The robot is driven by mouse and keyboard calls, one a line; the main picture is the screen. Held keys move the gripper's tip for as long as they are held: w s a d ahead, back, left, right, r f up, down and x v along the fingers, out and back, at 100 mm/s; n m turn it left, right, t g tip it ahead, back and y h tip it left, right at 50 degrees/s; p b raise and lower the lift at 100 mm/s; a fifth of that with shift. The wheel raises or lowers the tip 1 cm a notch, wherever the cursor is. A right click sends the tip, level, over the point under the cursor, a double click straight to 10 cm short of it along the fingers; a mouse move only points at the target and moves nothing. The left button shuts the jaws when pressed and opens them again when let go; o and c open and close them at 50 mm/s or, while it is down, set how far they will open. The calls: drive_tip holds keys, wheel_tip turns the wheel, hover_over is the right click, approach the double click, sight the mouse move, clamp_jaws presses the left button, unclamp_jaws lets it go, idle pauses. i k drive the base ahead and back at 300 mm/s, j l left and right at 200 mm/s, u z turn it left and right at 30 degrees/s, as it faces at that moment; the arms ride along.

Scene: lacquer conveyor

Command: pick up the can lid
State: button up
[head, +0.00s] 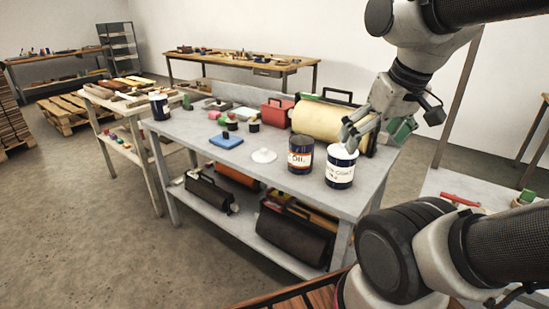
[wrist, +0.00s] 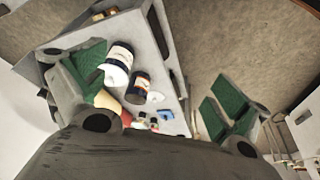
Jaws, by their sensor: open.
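The can lid (head: 263,156) is a flat white disc with a small raised middle. It lies on the grey metal workbench (head: 225,168), left of the oil can, and shows in the wrist view as a small white patch (wrist: 155,97). My gripper (head: 372,130) is open with green pads, above the bench's right end, over and behind the white-and-blue can. It is well to the right of the lid and holds nothing. The wrist view shows both fingers (wrist: 158,76) spread wide, with the bench seen between them.
A dark oil can (head: 300,154) stands between the lid and the white-and-blue can (head: 341,167). A blue flat block (head: 226,141) lies left of the lid. The bench front near the lid is clear.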

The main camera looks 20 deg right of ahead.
sight(263, 156)
drive_tip(key=i+j+z, duration=0.2)
drive_tip(key=i+j, duration=0.3)
drive_tip(key=i+j+z, duration=0.15)
drive_tip(key=i+j, duration=0.25)
drive_tip(key=j, duration=0.3)
